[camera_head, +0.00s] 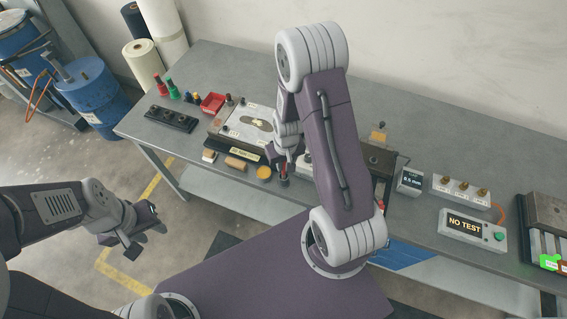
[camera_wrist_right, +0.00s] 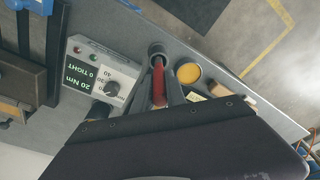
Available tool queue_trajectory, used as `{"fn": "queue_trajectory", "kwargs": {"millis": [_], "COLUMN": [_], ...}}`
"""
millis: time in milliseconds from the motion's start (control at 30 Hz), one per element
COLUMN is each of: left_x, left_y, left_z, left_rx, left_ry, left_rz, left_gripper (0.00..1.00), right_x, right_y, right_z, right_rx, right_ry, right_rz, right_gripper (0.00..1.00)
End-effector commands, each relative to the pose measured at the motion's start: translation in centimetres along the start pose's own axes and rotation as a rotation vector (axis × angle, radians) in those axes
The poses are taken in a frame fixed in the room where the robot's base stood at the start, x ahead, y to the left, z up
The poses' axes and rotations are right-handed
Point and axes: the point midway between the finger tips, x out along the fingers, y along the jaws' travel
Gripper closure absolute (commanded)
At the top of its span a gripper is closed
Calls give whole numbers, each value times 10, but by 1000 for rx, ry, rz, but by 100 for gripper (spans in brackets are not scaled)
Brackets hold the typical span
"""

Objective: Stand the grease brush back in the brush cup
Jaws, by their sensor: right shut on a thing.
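The grease brush with a red handle (camera_wrist_right: 159,86) is between the two fingers of my right gripper (camera_wrist_right: 163,82), which is shut on it. In the head view my right gripper (camera_head: 284,162) is low over the bench's front edge, partly hidden by its own arm. The brush cup (camera_head: 283,182), a small dark cylinder, stands just below it. In the right wrist view the cup's round mouth (camera_wrist_right: 156,49) lies at the far end of the brush. I cannot tell how deep the brush is in it. My left gripper (camera_head: 142,236) is open and empty, off the bench over the floor.
A yellow round tin (camera_wrist_right: 188,73) stands close beside the cup. A torque tester with a green display (camera_wrist_right: 97,77) is on its other side. A wooden block (camera_head: 236,163) and a metal mould plate (camera_head: 240,125) are nearby on the grey bench (camera_head: 400,110).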

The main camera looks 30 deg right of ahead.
Motion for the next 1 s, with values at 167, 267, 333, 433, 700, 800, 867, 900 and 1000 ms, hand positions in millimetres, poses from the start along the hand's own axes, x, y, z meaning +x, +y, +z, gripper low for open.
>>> {"fn": "queue_trajectory", "kwargs": {"millis": [167,267,333,433,700,800,867,900,1000], "left_x": [8,12,14,18,25,24,24,24,24], "left_y": [0,0,0,0,0,0,0,0,0], "left_z": [1,1,2,2,3,2,2,2,2], "left_rx": [0,0,0,0,0,0,0,0,0], "left_ry": [0,0,0,0,0,0,0,0,0], "left_rz": [0,0,0,0,0,0,0,0,0], "left_gripper": [64,64,64,64,64,64,64,64,64], "right_x": [9,13,16,20,28,27,27,27,27], "right_y": [0,0,0,0,0,0,0,0,0], "right_z": [1,2,2,2,3,3,3,3,3], "right_rx": [0,0,0,0,0,0,0,0,0], "right_ry": [0,0,0,0,1,1,1,0,0], "right_rz": [0,0,0,0,0,0,0,0,0], "right_gripper": [100,100,100,100,100,100,100,100,58]}}
